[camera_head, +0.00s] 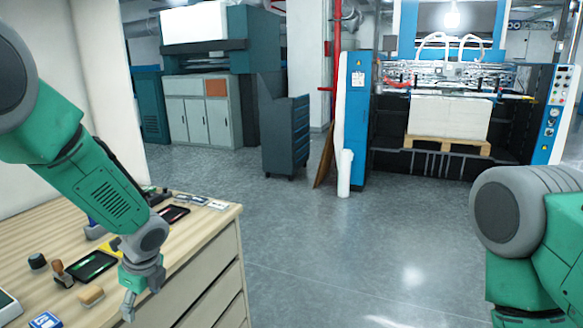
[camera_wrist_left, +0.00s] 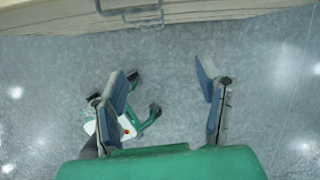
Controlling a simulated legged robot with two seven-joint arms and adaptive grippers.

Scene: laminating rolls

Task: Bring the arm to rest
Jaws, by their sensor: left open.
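My left arm comes in from the left in the head view, over the wooden desk. Its gripper (camera_head: 143,294) points down near the desk's right edge and front drawers. In the left wrist view the left gripper (camera_wrist_left: 168,82) is open, its two fingers well apart with nothing between them but grey floor. My right arm shows only in part at the right of the head view, bent, and its gripper is out of frame.
The desk (camera_head: 215,222) holds stamps (camera_head: 62,273), a dark tablet (camera_head: 92,266) and other small items. A white roll (camera_head: 345,173) stands upright by the blue-and-white machine (camera_head: 357,110). A dark cabinet (camera_head: 286,136) stands mid-room. The grey floor (camera_head: 330,260) ahead is clear.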

